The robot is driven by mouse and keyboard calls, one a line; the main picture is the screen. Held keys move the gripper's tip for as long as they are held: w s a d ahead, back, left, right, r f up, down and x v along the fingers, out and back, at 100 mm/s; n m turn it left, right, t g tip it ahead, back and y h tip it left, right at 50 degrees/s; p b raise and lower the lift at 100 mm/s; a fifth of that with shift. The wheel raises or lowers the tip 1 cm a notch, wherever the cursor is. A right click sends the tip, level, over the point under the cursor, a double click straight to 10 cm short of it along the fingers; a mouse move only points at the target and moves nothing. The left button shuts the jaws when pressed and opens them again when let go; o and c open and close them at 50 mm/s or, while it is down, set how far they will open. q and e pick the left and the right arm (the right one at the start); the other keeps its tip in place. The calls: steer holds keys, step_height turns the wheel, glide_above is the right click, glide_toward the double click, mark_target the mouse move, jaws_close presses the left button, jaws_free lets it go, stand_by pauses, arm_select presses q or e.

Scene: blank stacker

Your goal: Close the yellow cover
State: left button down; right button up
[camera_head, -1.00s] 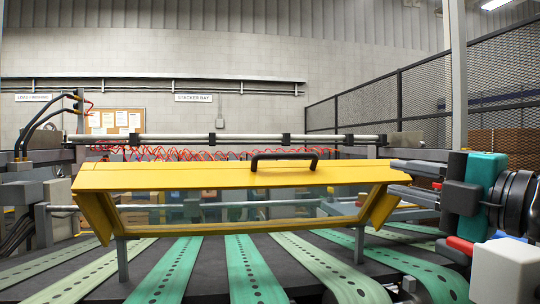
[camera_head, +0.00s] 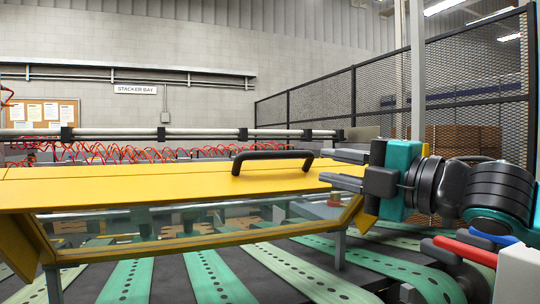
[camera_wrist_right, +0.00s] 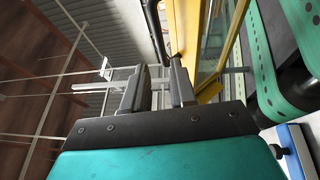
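The yellow cover (camera_head: 130,184) spans the head view, a long yellow frame with a clear front panel. It is tilted, with its lower edge held above the belts. A black handle (camera_head: 272,156) stands on its top. My right gripper (camera_head: 330,168) is at the cover's right end, just right of the handle and apart from it, fingers pointing left. Its two fingers are spread with nothing between them. In the right wrist view, the gripper (camera_wrist_right: 155,85) is open, with the yellow frame (camera_wrist_right: 185,30) and part of the black handle (camera_wrist_right: 155,25) beyond its fingers. My left gripper is out of view.
Green perforated belts (camera_head: 206,275) run beneath the cover. A grey rail (camera_head: 200,133) and red coiled hoses (camera_head: 110,153) lie behind it. A grey post (camera_head: 417,70) and mesh fence (camera_head: 465,80) stand at the right.

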mark_target(281, 156)
steer(key=x, duration=1.2)
steer(key=shift+w+p, duration=0.1)
steer(key=shift+p, duration=0.25)
jaws_close()
